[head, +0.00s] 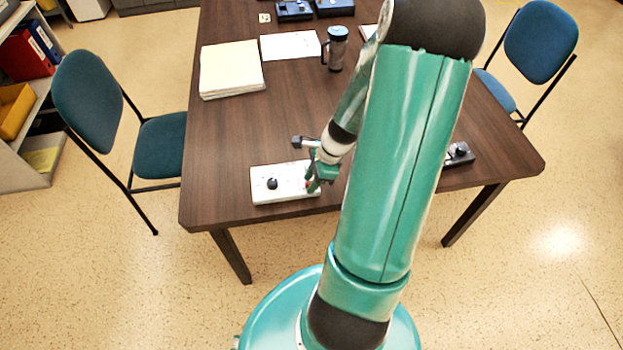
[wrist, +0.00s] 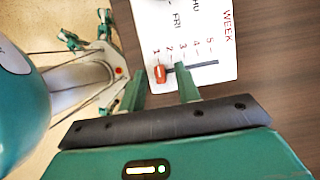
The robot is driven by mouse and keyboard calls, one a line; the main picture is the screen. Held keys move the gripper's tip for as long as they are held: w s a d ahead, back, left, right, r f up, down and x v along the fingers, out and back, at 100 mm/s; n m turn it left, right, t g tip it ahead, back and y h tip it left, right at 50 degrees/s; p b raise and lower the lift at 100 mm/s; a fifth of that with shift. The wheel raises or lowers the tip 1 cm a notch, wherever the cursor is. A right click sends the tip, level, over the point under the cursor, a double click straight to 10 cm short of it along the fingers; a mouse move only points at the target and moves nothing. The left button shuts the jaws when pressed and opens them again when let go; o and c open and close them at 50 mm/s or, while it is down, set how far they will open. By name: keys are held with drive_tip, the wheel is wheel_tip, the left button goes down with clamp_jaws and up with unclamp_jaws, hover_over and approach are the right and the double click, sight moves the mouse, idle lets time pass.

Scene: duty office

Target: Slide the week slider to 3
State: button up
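The white panel (wrist: 190,25) lies on the table in the wrist view, marked WEEK with numbers 1 to 5 beside a dark straight slot (wrist: 200,67). The week slider's red knob (wrist: 159,73) sits at the slot's end by 1. My gripper (wrist: 159,82) is open, with one green fingertip on each side of the red knob in the picture and visible gaps between. The right fingertip overlaps the slot near 3. I cannot tell whether the fingertips touch the panel. In the head view, my gripper (head: 314,184) is over the right end of the panel (head: 290,192).
A black round knob (head: 272,183) is on the panel's left part. A small dark box (head: 459,154) lies on the table (head: 220,150) to the right. Chairs flank the table.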

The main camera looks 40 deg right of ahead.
drive_tip(key=shift+f, duration=0.1)
clamp_jaws()
drive_tip(key=shift+w, duration=0.1)
drive_tip(key=shift+w+d, duration=0.45)
drive_tip(key=shift+w, duration=0.25)
drive_tip(key=shift+w+d, duration=0.45)
drive_tip(key=shift+w, duration=0.25)
unclamp_jaws()
